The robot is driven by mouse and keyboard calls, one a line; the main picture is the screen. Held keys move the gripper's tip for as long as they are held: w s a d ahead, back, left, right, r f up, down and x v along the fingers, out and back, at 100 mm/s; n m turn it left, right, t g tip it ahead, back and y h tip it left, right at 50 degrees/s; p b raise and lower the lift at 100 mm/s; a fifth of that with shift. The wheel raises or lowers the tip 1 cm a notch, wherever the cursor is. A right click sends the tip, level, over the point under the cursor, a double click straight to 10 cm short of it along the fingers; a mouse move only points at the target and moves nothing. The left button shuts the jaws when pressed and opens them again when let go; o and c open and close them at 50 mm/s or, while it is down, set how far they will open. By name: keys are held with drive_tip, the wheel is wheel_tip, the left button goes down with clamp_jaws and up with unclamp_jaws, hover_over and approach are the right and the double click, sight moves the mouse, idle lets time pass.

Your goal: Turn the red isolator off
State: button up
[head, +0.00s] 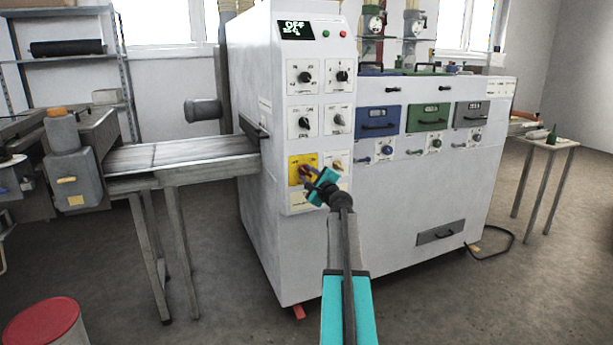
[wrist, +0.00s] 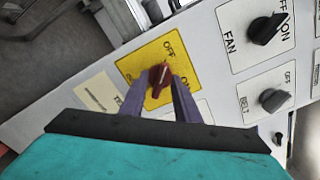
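The red isolator is a dark red knob on a yellow plate (head: 295,164), low on the left column of the panel. In the wrist view the red knob (wrist: 159,78) shows between my fingertips, with its pale mark lined up with the OFF label; ON is off to the right on the yellow plate (wrist: 136,56). My gripper (head: 308,175) is at the plate in the head view, hiding part of the knob. In the wrist view its purple fingers (wrist: 161,88) lie close on both sides of the knob and appear shut on it.
The FAN knob (wrist: 265,28) and BELT knob (wrist: 273,99) sit close by on white plates. The screen (head: 296,30) reads OFF. A conveyor table (head: 180,155) stands left, a red-topped drum (head: 45,325) at lower left. Floor in front is open.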

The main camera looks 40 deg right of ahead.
drive_tip(key=v, duration=1.3)
drive_tip(key=shift+s+a+f, duration=0.1)
idle(0.6)
